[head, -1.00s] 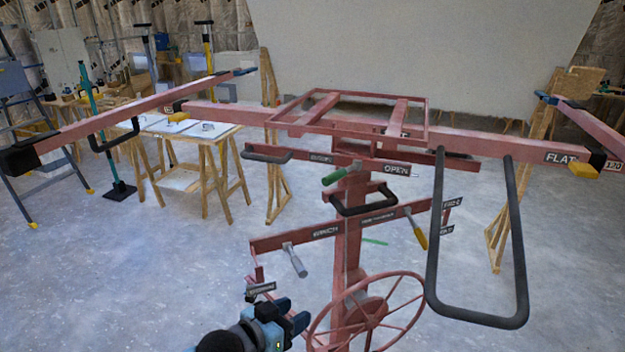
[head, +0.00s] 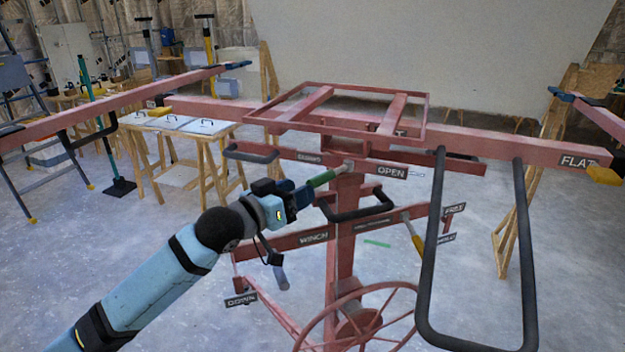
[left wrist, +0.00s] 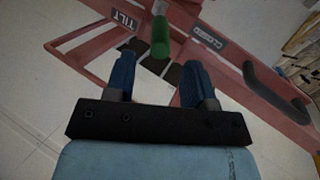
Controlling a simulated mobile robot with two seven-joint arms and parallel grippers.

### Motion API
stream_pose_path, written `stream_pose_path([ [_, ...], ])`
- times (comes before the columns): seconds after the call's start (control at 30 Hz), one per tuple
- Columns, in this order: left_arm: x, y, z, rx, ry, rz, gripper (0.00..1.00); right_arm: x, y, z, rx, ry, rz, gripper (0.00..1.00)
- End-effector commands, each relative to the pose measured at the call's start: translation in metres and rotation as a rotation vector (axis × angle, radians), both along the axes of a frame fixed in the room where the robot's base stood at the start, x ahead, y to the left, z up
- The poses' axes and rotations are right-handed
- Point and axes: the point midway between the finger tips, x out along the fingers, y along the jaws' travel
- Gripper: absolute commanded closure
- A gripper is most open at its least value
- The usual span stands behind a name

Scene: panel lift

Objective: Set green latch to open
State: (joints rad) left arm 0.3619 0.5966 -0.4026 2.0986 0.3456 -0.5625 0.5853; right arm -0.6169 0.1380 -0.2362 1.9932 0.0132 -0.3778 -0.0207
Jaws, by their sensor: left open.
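The green latch handle (head: 322,178) is on the red panel lift's upper crossbar and points left and slightly down from its grey pivot. The OPEN label (head: 392,172) is to the right of the pivot, and a small label on the left is hard to read. In the left wrist view the green handle (left wrist: 160,36) is just beyond the fingertips, with a CLOSED label (left wrist: 208,39) to its right. My left gripper (head: 300,190) is open at the handle's free end; its blue fingers (left wrist: 160,68) lie either side of the handle's line. Contact cannot be told. My right gripper is out of view.
A black loop handle (head: 358,209) sits just below the latch. The winch wheel (head: 357,322) is lower, and a large black loop (head: 428,270) hangs at right. The lift's red cradle (head: 345,110) is above. Trestle tables (head: 190,122) stand at back left.

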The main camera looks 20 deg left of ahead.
Motion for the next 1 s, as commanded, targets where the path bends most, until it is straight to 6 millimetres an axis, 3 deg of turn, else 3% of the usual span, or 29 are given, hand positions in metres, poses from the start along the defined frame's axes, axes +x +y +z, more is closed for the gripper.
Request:
stream_pose_path([
  [0.1,0.020,-0.010,0.002,-0.002,0.000,0.000,0.50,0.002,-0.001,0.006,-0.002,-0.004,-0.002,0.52],
  [0.3,0.040,-0.020,0.000,-0.001,0.001,0.001,0.50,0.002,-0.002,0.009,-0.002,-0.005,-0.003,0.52],
  [0.67,0.045,-0.023,-0.001,0.000,0.000,0.000,0.50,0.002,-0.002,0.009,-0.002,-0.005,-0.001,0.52],
  [0.9,0.045,-0.022,-0.001,0.000,0.000,0.000,1.00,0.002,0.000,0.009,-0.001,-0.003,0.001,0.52],
  [1.0,0.045,-0.022,-0.001,0.000,0.000,0.000,1.00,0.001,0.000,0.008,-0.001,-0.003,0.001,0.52],
])
